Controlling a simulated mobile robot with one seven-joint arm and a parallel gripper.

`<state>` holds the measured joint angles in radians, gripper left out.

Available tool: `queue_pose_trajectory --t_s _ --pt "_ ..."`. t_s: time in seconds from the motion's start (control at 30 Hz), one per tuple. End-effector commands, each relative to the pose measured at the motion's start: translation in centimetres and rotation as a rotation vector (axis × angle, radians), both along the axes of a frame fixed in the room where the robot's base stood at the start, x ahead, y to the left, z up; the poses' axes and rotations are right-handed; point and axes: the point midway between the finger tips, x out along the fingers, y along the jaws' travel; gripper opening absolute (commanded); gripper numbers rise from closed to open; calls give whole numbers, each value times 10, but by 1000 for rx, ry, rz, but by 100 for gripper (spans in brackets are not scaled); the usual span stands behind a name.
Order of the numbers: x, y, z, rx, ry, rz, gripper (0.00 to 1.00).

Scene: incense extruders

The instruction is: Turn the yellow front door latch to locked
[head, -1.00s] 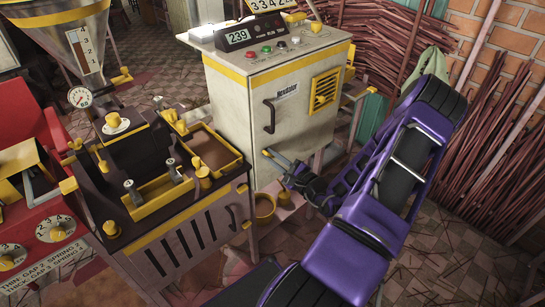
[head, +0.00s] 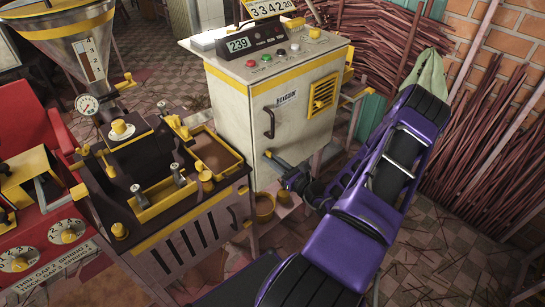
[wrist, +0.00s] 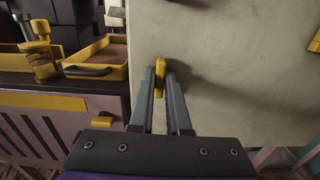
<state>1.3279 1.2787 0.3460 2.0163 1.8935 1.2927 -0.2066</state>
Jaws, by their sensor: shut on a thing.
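The yellow latch (wrist: 160,76) is a small upright tab low on the pale front of the control cabinet. In the wrist view it sits between the tips of my gripper (wrist: 164,72), whose two grey fingers are shut on it. In the head view my gripper (head: 270,156) reaches the lower left of the cabinet front from the right, and only a small yellow bit of the latch (head: 267,153) shows. The cabinet door (head: 290,112) has a dark handle (head: 269,122) above the latch and looks closed. The latch's lock marking cannot be made out.
A dark extruder bench (head: 190,230) with yellow trays (head: 215,153) stands left of the cabinet, near my gripper. A yellow bucket (head: 264,206) is below. Bundles of sticks (head: 490,130) lean at the right. Tiled floor at the lower right is mostly free.

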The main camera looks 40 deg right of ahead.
Motion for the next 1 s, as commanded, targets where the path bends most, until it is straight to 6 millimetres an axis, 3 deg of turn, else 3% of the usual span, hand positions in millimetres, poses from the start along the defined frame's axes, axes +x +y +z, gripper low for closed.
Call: queue_pose_trajectory --t_s 0.43,1.0 --pt "0 0 0 280 22 0 0" --pt "0 -1 -1 346 27 0 0"
